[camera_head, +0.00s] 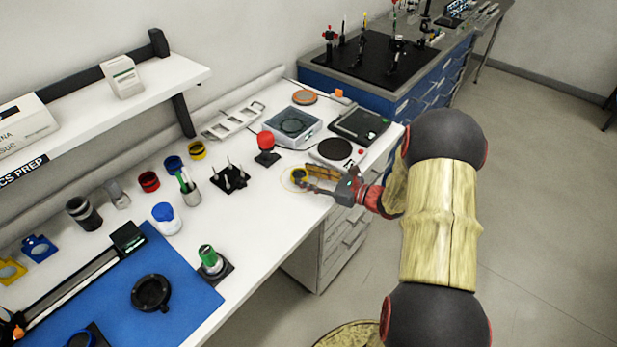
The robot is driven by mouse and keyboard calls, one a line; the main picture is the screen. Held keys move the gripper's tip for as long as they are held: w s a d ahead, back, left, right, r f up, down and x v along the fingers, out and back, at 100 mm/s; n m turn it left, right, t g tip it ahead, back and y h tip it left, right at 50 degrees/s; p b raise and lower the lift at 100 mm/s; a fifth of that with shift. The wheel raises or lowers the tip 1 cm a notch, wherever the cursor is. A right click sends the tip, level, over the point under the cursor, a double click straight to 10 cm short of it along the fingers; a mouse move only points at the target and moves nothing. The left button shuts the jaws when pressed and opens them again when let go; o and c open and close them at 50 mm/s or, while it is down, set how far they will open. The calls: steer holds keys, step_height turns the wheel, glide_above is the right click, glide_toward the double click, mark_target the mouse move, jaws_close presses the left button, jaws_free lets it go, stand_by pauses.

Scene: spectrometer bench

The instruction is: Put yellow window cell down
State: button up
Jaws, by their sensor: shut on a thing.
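My gripper (310,179) reaches in from the right, low over the white bench (262,222) near its front edge. It is shut on a small round piece with a dark middle and a thin yellow rim, the yellow window cell (296,177). The fingers hide part of the cell. I cannot tell whether the cell touches the bench top. Another ring-shaped piece with yellow on it (196,150) stands at the back of the bench, beside a blue one (173,163) and a red one (149,181).
A red-topped piece (266,147) and a black pegged stand (231,178) stand left of my gripper. A round dark plate (335,150) and a grey box device (292,127) lie behind it.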

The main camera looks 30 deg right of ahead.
steer(key=shift+f, duration=0.15)
steer(key=o, duration=1)
steer(key=shift+f, duration=0.1)
steer(key=shift+c, duration=0.2)
steer(key=shift+o, duration=1.2)
steer(key=shift+o, duration=0.4)
steer(key=shift+s+a+f, duration=0.1)
steer(key=shift+f, duration=0.05)
